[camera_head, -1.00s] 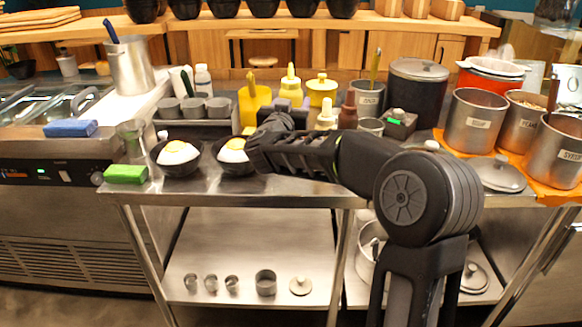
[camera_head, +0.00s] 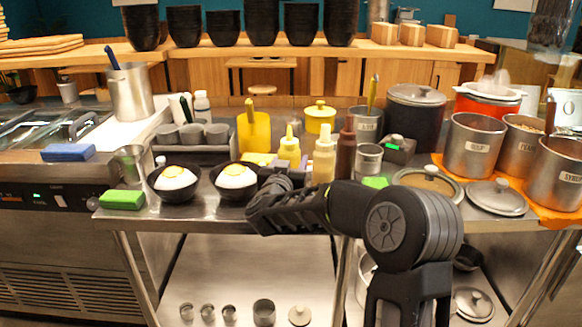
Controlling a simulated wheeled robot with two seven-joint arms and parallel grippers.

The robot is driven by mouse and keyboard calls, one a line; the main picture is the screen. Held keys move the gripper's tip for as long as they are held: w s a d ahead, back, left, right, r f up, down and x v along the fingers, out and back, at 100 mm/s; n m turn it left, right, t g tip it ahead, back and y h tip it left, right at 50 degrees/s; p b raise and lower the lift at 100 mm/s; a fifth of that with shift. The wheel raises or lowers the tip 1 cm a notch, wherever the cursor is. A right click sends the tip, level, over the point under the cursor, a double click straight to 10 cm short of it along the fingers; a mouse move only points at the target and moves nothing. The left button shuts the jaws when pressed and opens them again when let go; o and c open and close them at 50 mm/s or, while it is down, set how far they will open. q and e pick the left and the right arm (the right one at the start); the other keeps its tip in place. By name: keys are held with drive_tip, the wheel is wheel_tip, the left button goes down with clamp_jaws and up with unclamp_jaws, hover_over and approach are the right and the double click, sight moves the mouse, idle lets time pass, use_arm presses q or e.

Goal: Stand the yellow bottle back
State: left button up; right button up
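The yellow bottle (camera_head: 290,150) stands upright at the middle of the counter, left of the cream bottle (camera_head: 325,157) and the brown bottle (camera_head: 346,150). Its nozzle points up. Its lower part is hidden behind my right gripper (camera_head: 280,177), which comes in from the right and is right in front of the bottle's base. The fingers are dark and mostly hidden, so I cannot tell whether they are around the bottle or apart from it. My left gripper is not in view.
Two black bowls with egg-topped rice (camera_head: 174,177) (camera_head: 236,178) stand left of my gripper. A yellow container (camera_head: 254,133) and a lidded yellow pot (camera_head: 320,117) are behind. Steel pots (camera_head: 474,145) and a loose lid (camera_head: 497,197) fill the right side. A green sponge (camera_head: 122,200) lies front left.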

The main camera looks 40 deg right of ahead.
drive_tip(key=shift+f, duration=0.35)
drive_tip(key=shift+f, duration=0.15)
drive_tip(key=o, duration=0.8)
drive_tip(key=shift+r, duration=0.2)
drive_tip(key=shift+s+a+f, duration=0.1)
drive_tip(key=shift+s+a, duration=0.1)
drive_tip(key=shift+a, duration=0.05)
drive_tip(key=v, duration=1.1)
drive_tip(key=shift+s+a, duration=0.15)
drive_tip(key=shift+s, duration=0.05)
